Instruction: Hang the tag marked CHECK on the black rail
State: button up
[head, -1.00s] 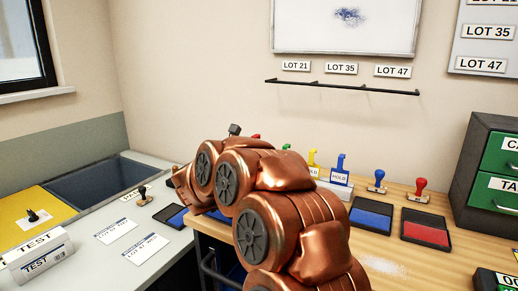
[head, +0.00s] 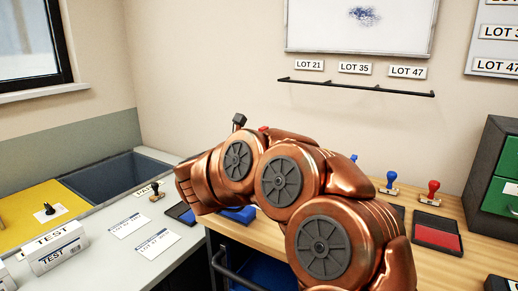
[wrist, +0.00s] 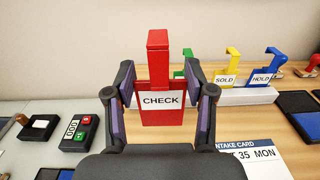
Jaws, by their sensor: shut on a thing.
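The red CHECK tag (wrist: 161,113) is in my gripper (wrist: 161,100) in the wrist view. The two fingers are shut on its sides, and its white label faces the camera. It appears held above the work surfaces. In the head view my copper arm hides the gripper and most of the tag; a small red bit shows above the arm. The black rail (head: 355,87) is on the wall in the head view, below the LOT 21, LOT 35 and LOT 47 labels. No tag hangs on it.
A white holder (wrist: 235,96) on the wooden counter bears the yellow SOLD tag (wrist: 228,69), the blue HOLD tag (wrist: 266,70) and a green one. A red ink pad (head: 437,234) and stamps stand on the right. A grey basin (head: 115,178) lies left. Wall space around the rail is clear.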

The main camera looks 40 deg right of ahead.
jog(key=p, duration=0.7)
send_near(299, 82)
jog(key=p+x, duration=0.7)
jog(key=shift+d+f, duration=0.4)
jog(key=shift+w+d+r+p, duration=0.2)
jog(key=shift+r+p, duration=0.25)
jog(key=shift+p, duration=0.2)
jog(key=shift+c, duration=0.3)
jog(key=shift+o, duration=0.2)
jog(key=shift+w+d+p, duration=0.15)
jog(key=shift+d+p, duration=0.35)
jog(key=f+b, duration=0.1)
jog(key=d+f+b, duration=0.1)
jog(key=shift+d+f, duration=0.15)
jog(key=shift+f, duration=0.1)
jog(key=c, duration=0.6)
jog(key=shift+f+b, duration=0.15)
jog(key=shift+b, duration=0.15)
jog(key=shift+c, duration=0.2)
jog(key=shift+a, duration=0.3)
grip_shut()
jog(key=shift+w+f+b, duration=0.1)
jog(key=shift+b, duration=0.25)
